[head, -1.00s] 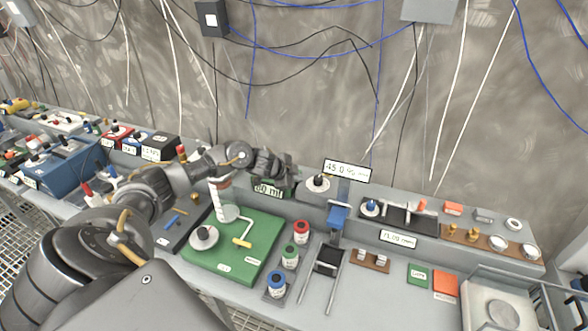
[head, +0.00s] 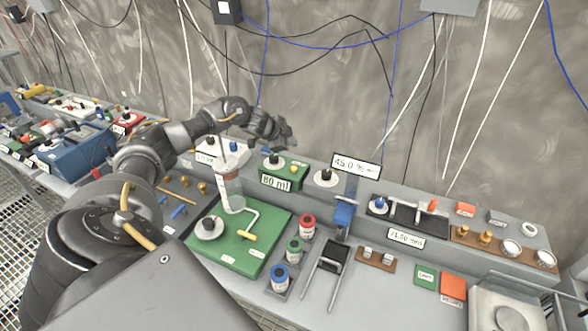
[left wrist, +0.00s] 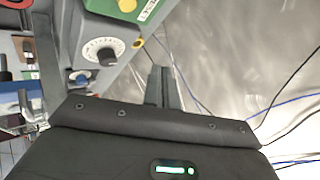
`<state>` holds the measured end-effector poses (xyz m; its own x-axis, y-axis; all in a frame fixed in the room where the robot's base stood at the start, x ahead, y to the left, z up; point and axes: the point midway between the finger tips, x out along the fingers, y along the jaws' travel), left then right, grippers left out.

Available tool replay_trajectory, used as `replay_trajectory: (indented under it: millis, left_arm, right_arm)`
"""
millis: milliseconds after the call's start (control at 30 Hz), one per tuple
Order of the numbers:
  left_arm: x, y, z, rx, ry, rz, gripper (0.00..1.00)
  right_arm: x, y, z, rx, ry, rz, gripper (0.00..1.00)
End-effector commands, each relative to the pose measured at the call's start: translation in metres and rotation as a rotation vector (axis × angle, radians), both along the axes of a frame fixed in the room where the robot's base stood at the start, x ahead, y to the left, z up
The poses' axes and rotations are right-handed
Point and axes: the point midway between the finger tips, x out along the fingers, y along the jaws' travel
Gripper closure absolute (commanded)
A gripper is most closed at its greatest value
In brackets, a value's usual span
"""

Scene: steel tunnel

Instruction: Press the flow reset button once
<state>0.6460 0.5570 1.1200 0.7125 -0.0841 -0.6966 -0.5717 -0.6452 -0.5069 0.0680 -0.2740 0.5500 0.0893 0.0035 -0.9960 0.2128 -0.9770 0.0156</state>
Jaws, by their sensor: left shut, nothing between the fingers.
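The green box edge and yellow button (left wrist: 127,5) also show at the top of the left wrist view. My left gripper (head: 287,132) is shut and empty, above and behind the green box, apart from it. Its fingers (left wrist: 162,88) show against the grey wall in the left wrist view. My right gripper is out of view.
A glass cylinder (head: 228,188) stands on a green board (head: 262,226) in front of the box. A white dial (head: 325,178) and a "45.0" display (head: 356,165) are to the right. Cables hang along the wall behind. Several capped bottles stand near the front.

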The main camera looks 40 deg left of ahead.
Motion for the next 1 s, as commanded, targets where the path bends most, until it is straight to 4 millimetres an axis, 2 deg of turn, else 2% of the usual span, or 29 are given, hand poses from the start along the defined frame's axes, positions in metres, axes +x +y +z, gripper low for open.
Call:
replay_trajectory:
  millis: [433,700,1000]
  left_arm:
    - [0.000,0.000,-0.061,0.001,0.001,0.001,1.00]
    - [0.000,0.000,-0.080,0.000,0.000,0.000,1.00]
    - [0.000,0.000,-0.081,0.000,0.000,0.000,1.00]
  right_arm:
    - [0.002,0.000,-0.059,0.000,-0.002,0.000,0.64]
    - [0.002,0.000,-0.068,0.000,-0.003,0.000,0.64]
    - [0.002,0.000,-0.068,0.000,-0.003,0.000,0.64]
